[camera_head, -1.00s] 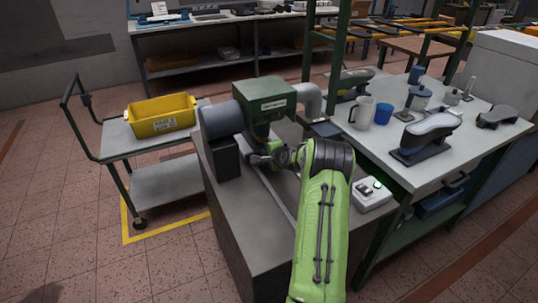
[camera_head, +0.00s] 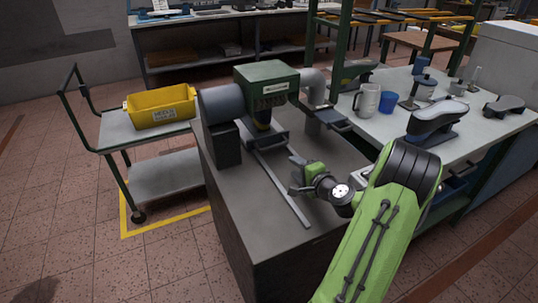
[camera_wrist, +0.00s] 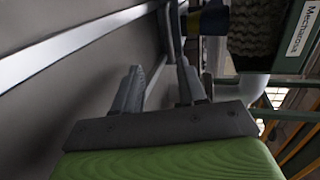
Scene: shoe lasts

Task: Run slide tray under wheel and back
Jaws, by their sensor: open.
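The green machine (camera_head: 265,78) with a grey motor stands on the grey bench, with a dark wheel-like part (camera_head: 262,118) under its housing. A grey slide tray (camera_head: 268,138) appears to sit beneath that part, at the far end of a straight metal rail (camera_head: 282,188). The rail also crosses the upper left of the wrist view (camera_wrist: 75,43). My gripper (camera_head: 293,174) is open and empty, beside the rail on its right, apart from the tray. Both fingers show in the wrist view (camera_wrist: 157,72) with nothing between them. The tray's details are too small to tell.
A yellow bin (camera_head: 160,111) sits on a cart at left. On the right table stand a mug (camera_head: 367,100), a blue cup (camera_head: 386,103) and a dark shoe-shaped piece (camera_head: 436,120). A grey duct (camera_head: 313,88) rises behind the machine. The bench left of the rail is clear.

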